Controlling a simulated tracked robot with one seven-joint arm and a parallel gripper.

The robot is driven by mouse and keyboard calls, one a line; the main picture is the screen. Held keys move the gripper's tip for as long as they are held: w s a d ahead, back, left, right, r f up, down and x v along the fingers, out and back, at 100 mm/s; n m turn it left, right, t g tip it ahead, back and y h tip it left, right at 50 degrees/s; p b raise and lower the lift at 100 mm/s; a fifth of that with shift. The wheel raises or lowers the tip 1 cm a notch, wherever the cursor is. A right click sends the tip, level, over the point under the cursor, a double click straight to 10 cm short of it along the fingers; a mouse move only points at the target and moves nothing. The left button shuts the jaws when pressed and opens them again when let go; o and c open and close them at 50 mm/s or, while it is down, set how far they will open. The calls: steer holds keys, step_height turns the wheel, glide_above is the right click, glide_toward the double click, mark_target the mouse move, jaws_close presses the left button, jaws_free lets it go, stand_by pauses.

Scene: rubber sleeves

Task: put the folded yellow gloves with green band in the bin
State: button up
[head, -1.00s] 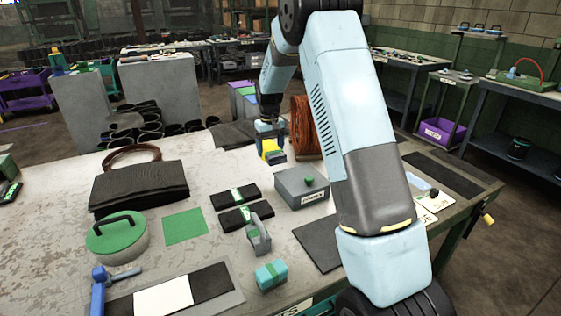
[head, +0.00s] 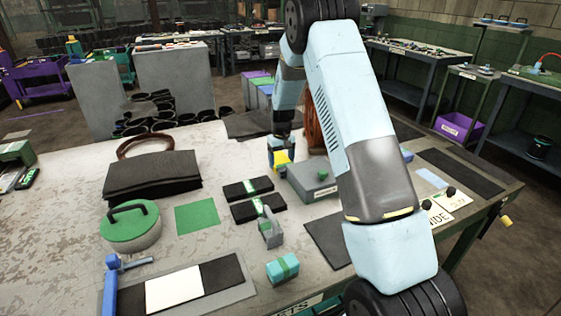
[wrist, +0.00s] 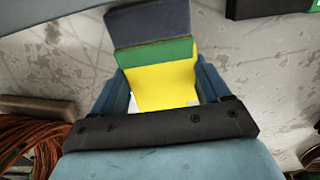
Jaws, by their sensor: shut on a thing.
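In the wrist view the gloves (wrist: 165,80) sit between the two blue fingers, yellow nearest the palm, then the green band, then a dark blue-grey end. Whether the gloves touch the table is hard to tell. Grey bins with purple, green and blue tops (head: 262,88) stand beyond the table's far edge; which one the task means is not clear.
Two dark folded bundles with green bands (head: 252,197), a black bag (head: 152,175) and a green-lidded round pot (head: 131,224) are on the table. A purple crate (head: 457,127) is at right.

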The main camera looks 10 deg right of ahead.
steer(key=shift+f, duration=0.2)
steer(key=o, duration=1.1)
